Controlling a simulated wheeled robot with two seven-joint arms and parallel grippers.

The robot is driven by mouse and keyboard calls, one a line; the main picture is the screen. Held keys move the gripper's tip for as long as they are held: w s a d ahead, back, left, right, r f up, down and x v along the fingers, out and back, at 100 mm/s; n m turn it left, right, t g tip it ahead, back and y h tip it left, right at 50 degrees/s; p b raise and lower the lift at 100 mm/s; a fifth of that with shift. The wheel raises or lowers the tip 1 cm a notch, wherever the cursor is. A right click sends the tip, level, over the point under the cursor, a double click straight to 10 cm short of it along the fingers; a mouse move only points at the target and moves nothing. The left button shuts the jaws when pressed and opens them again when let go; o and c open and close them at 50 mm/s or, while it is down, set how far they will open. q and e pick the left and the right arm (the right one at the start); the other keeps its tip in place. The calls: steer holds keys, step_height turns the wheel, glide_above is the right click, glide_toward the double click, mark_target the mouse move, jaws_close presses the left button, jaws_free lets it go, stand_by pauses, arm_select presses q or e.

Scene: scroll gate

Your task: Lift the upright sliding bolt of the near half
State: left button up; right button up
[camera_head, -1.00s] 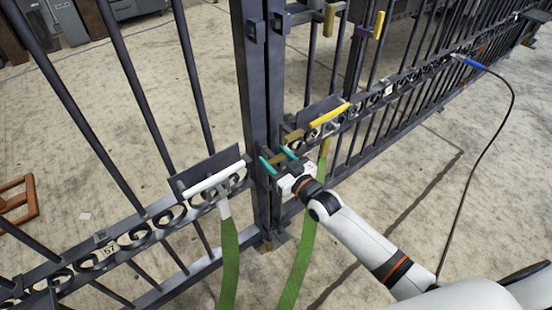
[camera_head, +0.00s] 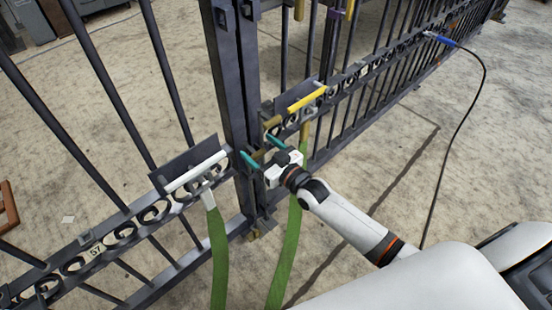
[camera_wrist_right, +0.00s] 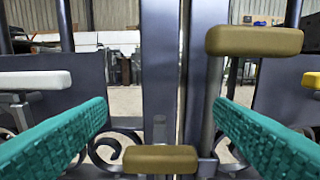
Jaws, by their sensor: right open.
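The dark metal gate's post (camera_head: 232,95) stands upright in front of me. In the right wrist view, a thin upright rod (camera_wrist_right: 211,105) carries a brass-coloured handle (camera_wrist_right: 254,41) at upper right. A second brass-coloured handle (camera_wrist_right: 160,159) sits low, between my fingers in the picture. I cannot tell for sure which one belongs to the near half's bolt. My right gripper (camera_head: 262,151), with teal fingers, is open at the post, just below the upper brass handle (camera_head: 272,122). It also shows in the right wrist view (camera_wrist_right: 160,106), with nothing gripped. My left gripper is out of view.
A white handle (camera_head: 196,171) with a green strap (camera_head: 218,258) is left of the post. A yellow handle (camera_head: 307,98) is right of it, with another green strap (camera_head: 286,255) below. A black cable (camera_head: 478,110) hangs at right. Bars and scrollwork run both ways.

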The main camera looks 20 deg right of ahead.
arm_select(q)
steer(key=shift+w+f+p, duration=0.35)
steer(key=shift+p, duration=0.45)
arm_select(e)
steer(key=v, duration=1)
steer(key=shift+r, duration=0.15)
